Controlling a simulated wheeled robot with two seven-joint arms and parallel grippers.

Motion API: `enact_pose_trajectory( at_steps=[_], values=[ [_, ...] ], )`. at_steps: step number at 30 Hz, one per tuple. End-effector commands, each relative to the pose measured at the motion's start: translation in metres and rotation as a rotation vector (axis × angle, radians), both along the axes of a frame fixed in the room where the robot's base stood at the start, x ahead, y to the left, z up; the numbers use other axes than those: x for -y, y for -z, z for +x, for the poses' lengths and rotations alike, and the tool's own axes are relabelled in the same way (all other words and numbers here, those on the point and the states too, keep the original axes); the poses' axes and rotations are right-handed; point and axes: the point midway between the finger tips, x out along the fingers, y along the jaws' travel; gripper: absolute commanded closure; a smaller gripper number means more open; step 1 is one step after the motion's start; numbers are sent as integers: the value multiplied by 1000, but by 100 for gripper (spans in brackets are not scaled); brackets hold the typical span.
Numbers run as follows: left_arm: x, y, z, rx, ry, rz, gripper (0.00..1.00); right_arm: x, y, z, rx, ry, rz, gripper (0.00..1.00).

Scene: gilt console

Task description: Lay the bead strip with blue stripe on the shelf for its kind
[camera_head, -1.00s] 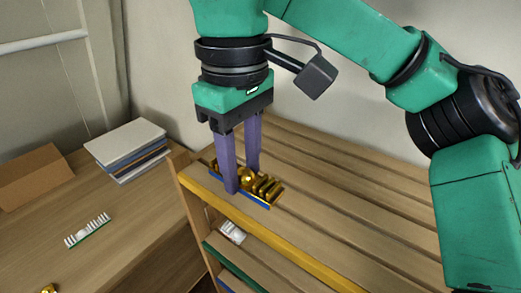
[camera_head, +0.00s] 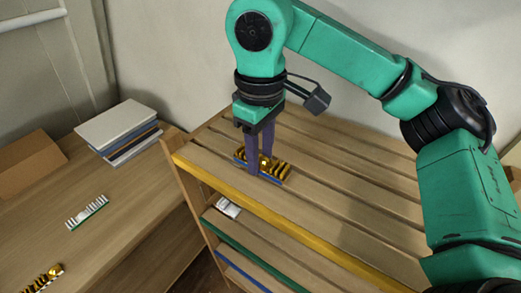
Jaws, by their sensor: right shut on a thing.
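The bead strip with the blue stripe (camera_head: 281,175) has gold beads and a blue front edge. It is over the slatted top board of the shelf unit, behind the yellow front edge (camera_head: 256,209). My right gripper (camera_head: 261,165) points down with its purple fingers shut on the strip. I cannot tell whether the strip touches the slats or hangs just above them. Below are a shelf with a green edge (camera_head: 254,258) and a lower one with a blue edge (camera_head: 240,271). My left gripper is not in view.
On the wooden desk at left are a white-bead strip with a green edge (camera_head: 87,212), a gold-bead strip (camera_head: 42,280), a stack of books (camera_head: 119,128) and a cardboard box (camera_head: 30,165). A small white item (camera_head: 228,207) lies on the green-edged shelf. The top slats at right are bare.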

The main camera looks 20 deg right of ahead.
Motion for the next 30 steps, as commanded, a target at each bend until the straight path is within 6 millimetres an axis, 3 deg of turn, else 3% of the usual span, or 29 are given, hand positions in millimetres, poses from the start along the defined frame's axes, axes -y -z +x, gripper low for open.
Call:
enact_pose_trajectory(
  at_steps=[2,3,5,6,17,20,25,30],
  values=[
    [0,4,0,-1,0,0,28,0,4,0,0,0,0,100],
    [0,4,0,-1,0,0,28,0,4,0,0,0,0,55],
    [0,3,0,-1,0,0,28,0,3,0,0,0,0,32],
    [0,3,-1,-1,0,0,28,0,3,0,0,0,0,28],
    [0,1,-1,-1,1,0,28,0,-5,0,2,0,1,28],
    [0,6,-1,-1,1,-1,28,-1,-23,1,4,0,1,28],
    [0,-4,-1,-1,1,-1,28,0,-64,1,4,0,-2,28],
    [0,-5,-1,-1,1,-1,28,0,-76,0,0,-1,-1,28]
  ],
)
